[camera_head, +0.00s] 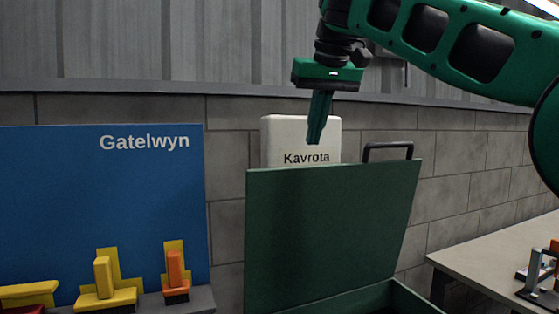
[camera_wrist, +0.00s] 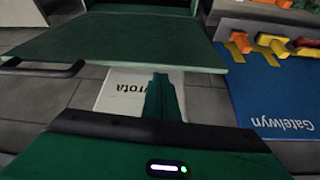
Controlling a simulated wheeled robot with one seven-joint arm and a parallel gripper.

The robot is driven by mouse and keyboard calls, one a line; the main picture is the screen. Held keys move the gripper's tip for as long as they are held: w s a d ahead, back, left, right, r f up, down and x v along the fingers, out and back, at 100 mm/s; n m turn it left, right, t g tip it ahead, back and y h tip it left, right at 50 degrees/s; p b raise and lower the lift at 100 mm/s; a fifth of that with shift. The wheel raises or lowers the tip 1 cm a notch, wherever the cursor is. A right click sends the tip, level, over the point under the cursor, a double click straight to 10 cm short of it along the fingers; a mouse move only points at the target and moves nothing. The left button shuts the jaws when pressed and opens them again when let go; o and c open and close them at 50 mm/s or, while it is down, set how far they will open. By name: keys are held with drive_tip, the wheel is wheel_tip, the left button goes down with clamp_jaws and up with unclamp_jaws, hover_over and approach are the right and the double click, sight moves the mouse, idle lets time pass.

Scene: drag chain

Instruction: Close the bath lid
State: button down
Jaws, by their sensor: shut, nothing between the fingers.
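The green bath lid (camera_head: 325,235) stands open and nearly upright, with the top of the green bath (camera_head: 410,299) showing below it. A black handle (camera_head: 388,148) is fixed at the right of the lid's top edge. In the wrist view the lid (camera_wrist: 115,42) spans the upper part, with the handle (camera_wrist: 45,69) at the left. My green gripper (camera_head: 315,140) points down above the lid's top edge, left of the handle. Its fingers (camera_wrist: 162,80) are together and empty, close to the lid's edge in the wrist view. Whether they touch the lid, I cannot tell.
A white Kavrota box (camera_head: 272,140) is at the block wall behind the lid. A blue Gatelwyn panel (camera_head: 100,210) stands left, with yellow and orange parts (camera_head: 105,285) on a ledge before it. A grey table (camera_head: 490,255) stands at the right.

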drive_tip(key=s+a+r+n, duration=0.1)
drive_tip(key=s+a+r, duration=0.15)
drive_tip(key=a, duration=0.35)
drive_tip(key=shift+y, duration=0.3)
drive_tip(key=x, duration=0.9)
drive_tip(key=shift+w+d, duration=0.1)
drive_tip(key=shift+w, duration=0.35)
drive_tip(key=shift+w+f, duration=0.1)
drive_tip(key=shift+f, duration=0.1)
